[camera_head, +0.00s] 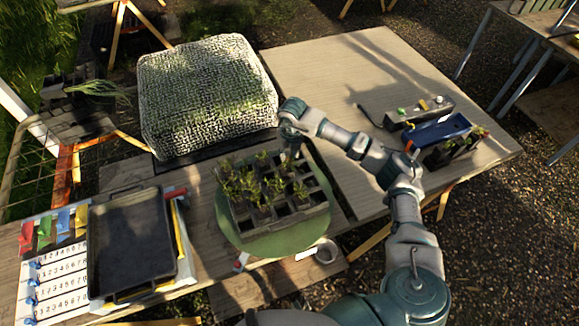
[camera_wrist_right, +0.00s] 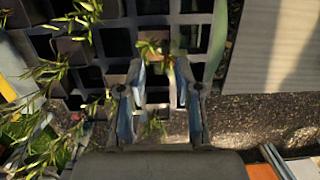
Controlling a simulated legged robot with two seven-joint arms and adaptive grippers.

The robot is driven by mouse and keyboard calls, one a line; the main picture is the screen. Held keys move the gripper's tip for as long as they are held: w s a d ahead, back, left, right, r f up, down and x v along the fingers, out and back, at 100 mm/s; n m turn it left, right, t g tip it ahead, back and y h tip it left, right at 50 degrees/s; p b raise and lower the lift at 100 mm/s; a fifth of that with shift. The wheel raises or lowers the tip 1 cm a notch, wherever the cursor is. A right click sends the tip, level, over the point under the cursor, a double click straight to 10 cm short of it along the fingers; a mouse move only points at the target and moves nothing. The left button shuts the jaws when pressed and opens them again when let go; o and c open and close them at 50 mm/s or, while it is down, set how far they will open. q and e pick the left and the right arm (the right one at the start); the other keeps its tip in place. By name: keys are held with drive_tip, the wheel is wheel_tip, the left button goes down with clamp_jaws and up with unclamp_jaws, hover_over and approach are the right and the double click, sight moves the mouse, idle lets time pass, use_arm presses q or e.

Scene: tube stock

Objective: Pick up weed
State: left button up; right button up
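A black cell tray (camera_head: 285,213) with several small green seedlings (camera_head: 245,185) stands on a round green mat (camera_head: 270,243). My right gripper (camera_head: 291,150) is over the tray's back right part, pointing down; my wrist partly hides it. In the right wrist view, the fingers (camera_wrist_right: 161,68) are apart, on either side of a small leafy plant (camera_wrist_right: 153,47) near their tips. I cannot tell whether they touch it, or which plant is the weed. More seedlings (camera_wrist_right: 88,20) show at the left there. My left gripper is not in view.
A mesh-covered box (camera_head: 207,95) stands behind the tray. A grey tool holder (camera_head: 405,108) and a blue bin (camera_head: 437,131) are at the right. The tabletop (camera_head: 330,75) behind my arm is clear.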

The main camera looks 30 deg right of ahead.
sight(290, 167)
drive_tip(key=f, duration=0.3)
drive_tip(key=d+f, duration=0.1)
drive_tip(key=f, duration=0.1)
drive_tip(key=shift+w+f+p, duration=0.2)
drive_tip(key=shift+f+p, duration=0.1)
drive_tip(key=shift+p, duration=0.1)
drive_tip(key=shift+a, duration=0.1)
drive_tip(key=shift+a+r, duration=0.1)
clamp_jaws()
